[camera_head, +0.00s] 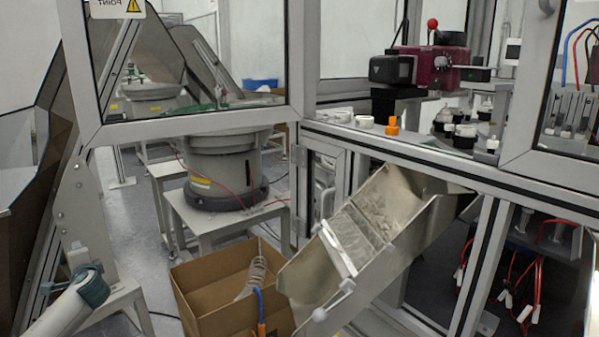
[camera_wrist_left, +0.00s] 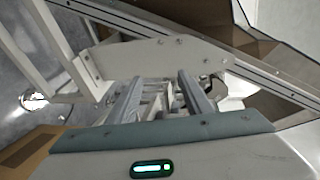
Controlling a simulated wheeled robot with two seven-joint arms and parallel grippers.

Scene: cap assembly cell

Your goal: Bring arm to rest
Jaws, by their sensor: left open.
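My left arm (camera_head: 70,305) comes in at the lower left corner of the head view, a pale link with a grey-green ring near its end. I cannot make out its fingers there. In the left wrist view, my left gripper (camera_wrist_left: 161,80) has its two grey fingers apart, with no object visibly held between them. A pale metal structure with bolts lies beyond the fingers; I cannot tell whether they touch it. My right gripper is in neither view.
An open cardboard box (camera_head: 195,290) stands below a sloping metal chute (camera_head: 405,215). A round feeder (camera_head: 222,170) sits on a metal table behind. An aluminium frame post (camera_head: 80,65) rises close above my left arm. White and orange caps (camera_head: 392,126) lie on the cell ledge.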

